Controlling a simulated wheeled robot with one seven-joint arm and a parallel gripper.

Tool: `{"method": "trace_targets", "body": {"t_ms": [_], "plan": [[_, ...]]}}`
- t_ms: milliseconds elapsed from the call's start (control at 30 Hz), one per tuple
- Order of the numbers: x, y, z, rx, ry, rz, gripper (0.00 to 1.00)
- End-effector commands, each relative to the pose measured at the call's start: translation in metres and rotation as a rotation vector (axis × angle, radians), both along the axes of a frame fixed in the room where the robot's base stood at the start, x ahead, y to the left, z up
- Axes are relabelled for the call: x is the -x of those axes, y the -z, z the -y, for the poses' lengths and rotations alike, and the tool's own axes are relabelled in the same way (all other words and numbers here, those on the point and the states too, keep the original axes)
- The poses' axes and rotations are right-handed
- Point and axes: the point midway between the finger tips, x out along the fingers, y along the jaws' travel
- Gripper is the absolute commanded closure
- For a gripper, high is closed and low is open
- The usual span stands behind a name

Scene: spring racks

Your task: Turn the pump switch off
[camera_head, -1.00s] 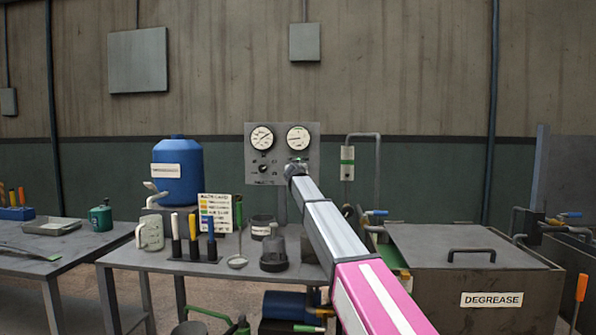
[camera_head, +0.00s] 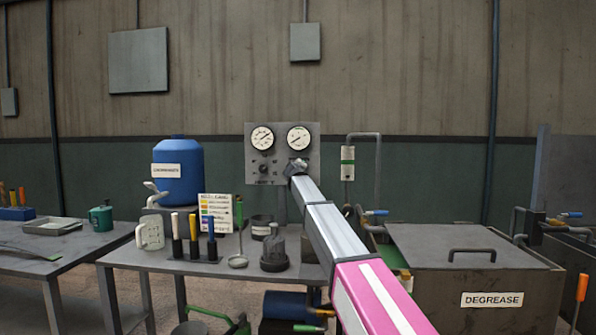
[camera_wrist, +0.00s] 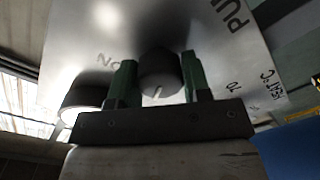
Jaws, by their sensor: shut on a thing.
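The grey control panel (camera_head: 284,182) stands behind the middle table and has two round gauges in its upper part. My gripper (camera_head: 298,165) is at its right side, below the right gauge, and hides the switch there in the head view. In the wrist view my gripper (camera_wrist: 159,80) has its two green fingers on either side of a dark round knob (camera_wrist: 158,70), shut on it. The knob has a short light mark near its lower edge. The letters "PU" and "ON" show near it, turned in the picture. I take it for the pump switch.
Another dark knob (camera_head: 263,169) is on the panel's left side. A blue drum (camera_head: 177,185), a label card (camera_head: 216,222) and upright handled tools stand left on the table. A grey degrease tank (camera_head: 470,270) is at the right.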

Motion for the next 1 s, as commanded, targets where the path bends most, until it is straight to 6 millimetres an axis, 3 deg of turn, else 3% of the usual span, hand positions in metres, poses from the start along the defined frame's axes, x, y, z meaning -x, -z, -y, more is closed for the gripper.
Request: {"method": "trace_targets", "body": {"t_ms": [733, 767, 833, 1000], "plan": [[0.0005, 0.0006, -0.0010, 0.096, -0.002, -0.003, 0.80], [0.0005, 0.0006, -0.0010, 0.096, -0.001, -0.003, 0.53], [0.0005, 0.0006, -0.0010, 0.096, -0.001, -0.003, 0.31], [0.0003, 0.0004, -0.0006, 0.095, 0.000, -0.003, 0.31]]}}
